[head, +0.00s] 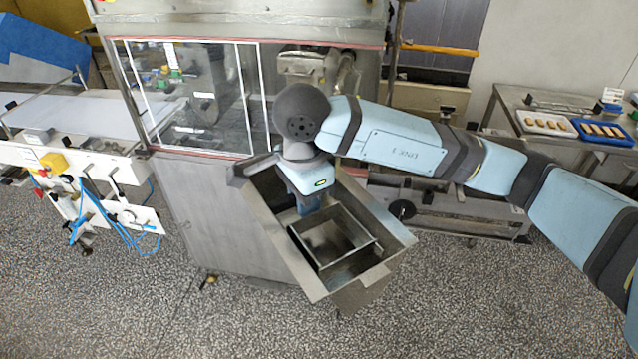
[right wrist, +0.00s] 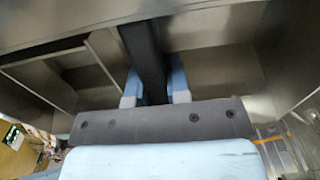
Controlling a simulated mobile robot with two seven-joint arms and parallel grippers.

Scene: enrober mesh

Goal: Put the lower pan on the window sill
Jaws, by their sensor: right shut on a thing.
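A small rectangular metal pan (head: 352,222) with open top sits inside a larger slanted metal trough (head: 268,225) in front of the machine. My right gripper (head: 310,207) reaches down into the trough at the pan's back left side. In the right wrist view its blue fingers (right wrist: 155,85) are shut on a dark upright part, which appears to belong to the pan. The exact grip is hidden by the wrist in the head view. The machine's window (head: 200,95) has a white frame, with a narrow ledge (head: 200,153) along its lower edge. My left gripper is not in view.
The trough walls stand close around the pan. A conveyor (head: 75,115) with a white belt is at the left. A steel table (head: 510,103) with a white tray (head: 545,122) and a blue tray (head: 603,132) of bars is at the right. The speckled floor in front is clear.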

